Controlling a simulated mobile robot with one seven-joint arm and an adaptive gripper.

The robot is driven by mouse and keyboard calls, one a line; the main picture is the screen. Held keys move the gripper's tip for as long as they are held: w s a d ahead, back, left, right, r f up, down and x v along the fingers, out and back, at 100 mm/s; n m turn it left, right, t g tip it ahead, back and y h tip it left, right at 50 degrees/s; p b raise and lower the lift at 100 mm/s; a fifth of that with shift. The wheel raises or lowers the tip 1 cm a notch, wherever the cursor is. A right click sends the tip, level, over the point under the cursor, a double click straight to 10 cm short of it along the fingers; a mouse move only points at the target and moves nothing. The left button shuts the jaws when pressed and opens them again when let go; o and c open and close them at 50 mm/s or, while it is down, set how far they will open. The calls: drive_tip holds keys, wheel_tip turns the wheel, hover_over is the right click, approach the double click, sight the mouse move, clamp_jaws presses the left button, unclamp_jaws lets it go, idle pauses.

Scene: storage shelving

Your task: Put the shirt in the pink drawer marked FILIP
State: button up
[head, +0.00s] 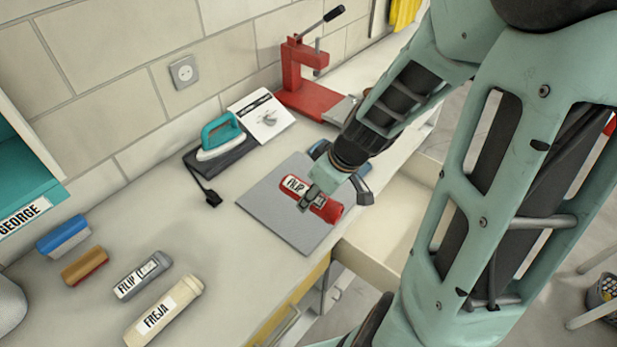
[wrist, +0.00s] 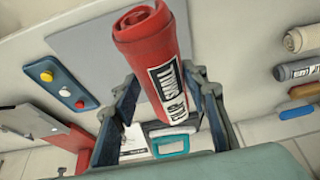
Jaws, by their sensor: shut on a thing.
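A red rolled shirt (head: 328,208) with a white label reading FILIP is over the grey mat (head: 262,213) on the counter. My gripper (head: 313,197) is shut on it. In the wrist view the red roll (wrist: 148,40) lies between the two fingers, and its label reads FILIP SMALL. I cannot tell whether the roll touches the mat. A grey roll (head: 141,277) marked FILIP and a cream roll (head: 163,312) marked FREJA lie on the counter at the lower left. No pink drawer marked FILIP shows in these views.
A teal iron (head: 218,138), a paper sheet (head: 262,115) and a red press (head: 303,80) stand along the wall. Blue (head: 63,235) and brown (head: 85,266) brushes lie at left. A teal bin marked GEORGE (head: 25,180) is far left. An open drawer (head: 385,225) juts below the counter.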

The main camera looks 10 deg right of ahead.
drive_tip(key=shift+s+r, duration=0.4)
drive_tip(key=shift+s, duration=0.4)
drive_tip(key=shift+s+r, duration=0.1)
drive_tip(key=shift+r, duration=0.15)
drive_tip(key=w+r+m+t+h, duration=0.1)
drive_tip(key=w+r+m+h, duration=0.1)
drive_tip(key=w+r+m, duration=0.5)
drive_tip(key=shift+w+a+r+h, duration=0.3)
drive_tip(key=shift+w+r, duration=0.15)
drive_tip(key=shift+r, duration=0.45)
